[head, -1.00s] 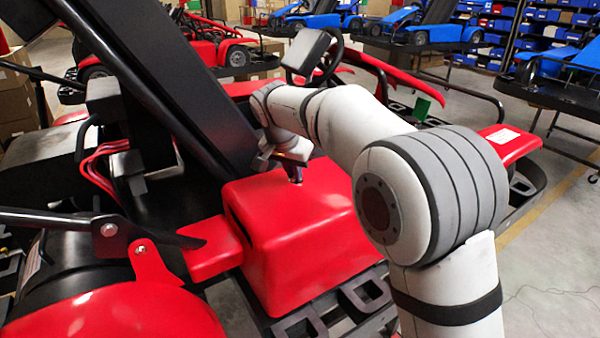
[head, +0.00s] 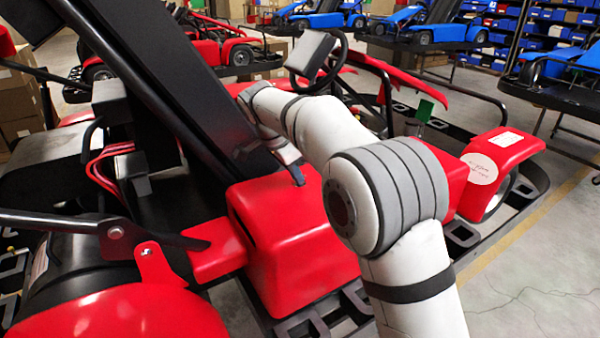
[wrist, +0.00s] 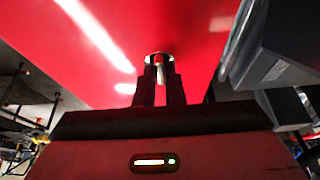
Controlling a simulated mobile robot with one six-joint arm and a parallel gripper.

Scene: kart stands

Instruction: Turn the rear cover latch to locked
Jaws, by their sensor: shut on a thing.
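The red rear cover (head: 290,255) fills the middle of the head view and the top of the wrist view (wrist: 110,50). In the wrist view, the latch (wrist: 160,72) is a small pale piece at a round, metal-rimmed spot on the cover. My gripper (wrist: 160,85) has its two dark fingers shut on the latch, one on each side. In the head view, my gripper (head: 298,178) reaches down to the cover's top, and the latch is hidden there. The latch's turn position cannot be read from these views.
A black seat back (head: 160,80) rises close to the left of my gripper. A black steering wheel (head: 325,65) is behind my arm. A round white label (head: 479,168) is on red bodywork at right. Open floor (head: 545,270) lies at the lower right.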

